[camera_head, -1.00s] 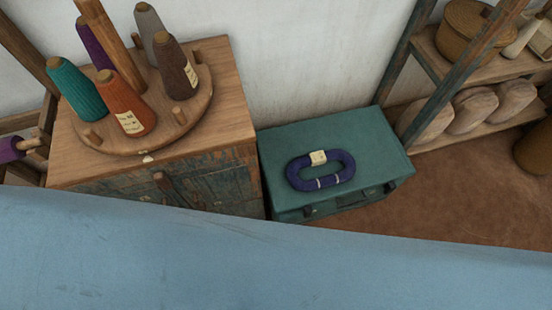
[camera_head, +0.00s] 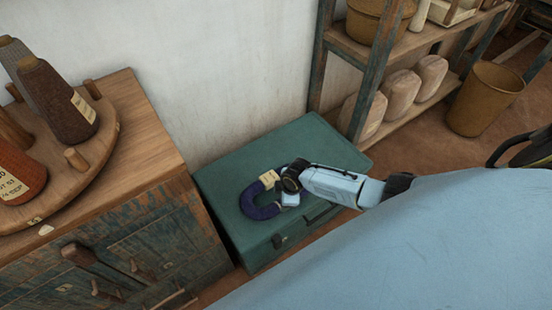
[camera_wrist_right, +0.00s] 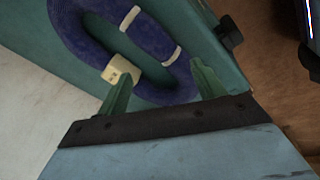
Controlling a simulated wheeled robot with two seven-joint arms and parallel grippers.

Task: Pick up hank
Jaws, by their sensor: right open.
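The hank (camera_head: 252,205), a dark blue oval ring of yarn with a cream label, lies flat on the green trunk (camera_head: 222,178). My right arm reaches in from the right in the head view, and its wrist covers the hank's right part. In the right wrist view the hank (camera_wrist_right: 72,32) shows pale ties and the label. My right gripper (camera_wrist_right: 158,62) is open there, its two green fingers on either side of the hank's near end. Nothing is held. I cannot tell how far the fingertips are above the trunk lid. My left gripper is not in view.
A wooden cabinet (camera_head: 160,245) with yarn cones on a round board stands left of the trunk. A shelf rack (camera_head: 372,75) with pale bundles and a basket stands behind right. A brown bin (camera_head: 483,98) is on the floor. A white wall is behind the trunk.

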